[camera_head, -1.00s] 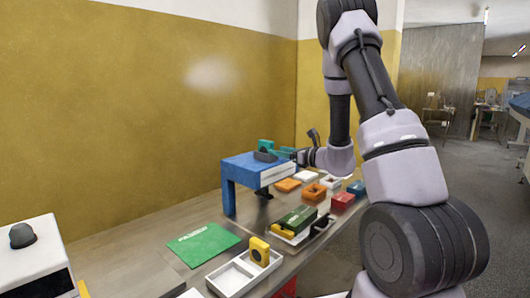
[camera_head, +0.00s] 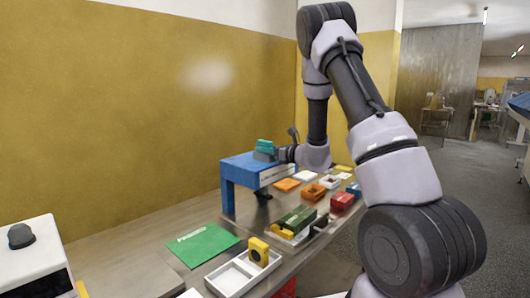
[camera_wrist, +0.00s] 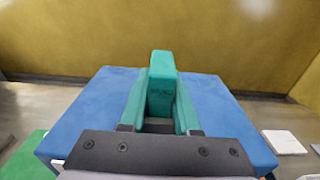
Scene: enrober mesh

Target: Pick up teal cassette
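The teal cassette (camera_head: 265,144) stands upright on top of the blue stand (camera_head: 228,190), by a dark grey piece. In the wrist view the cassette (camera_wrist: 162,66) rises at the middle, above the blue top (camera_wrist: 90,105). My gripper (camera_wrist: 160,108) reaches over the stand from the right in the head view. What look like its two teal fingers lie on either side of the cassette. I see no clear gap between them and it, but their similar colour hides whether they press on it. The cassette's lower part is partly hidden.
A green sheet (camera_head: 203,244) and a white tray (camera_head: 232,279) with a yellow block (camera_head: 259,251) lie in front of the stand. Orange, green and red pieces crowd the table right of it. The yellow wall (camera_head: 150,110) stands behind.

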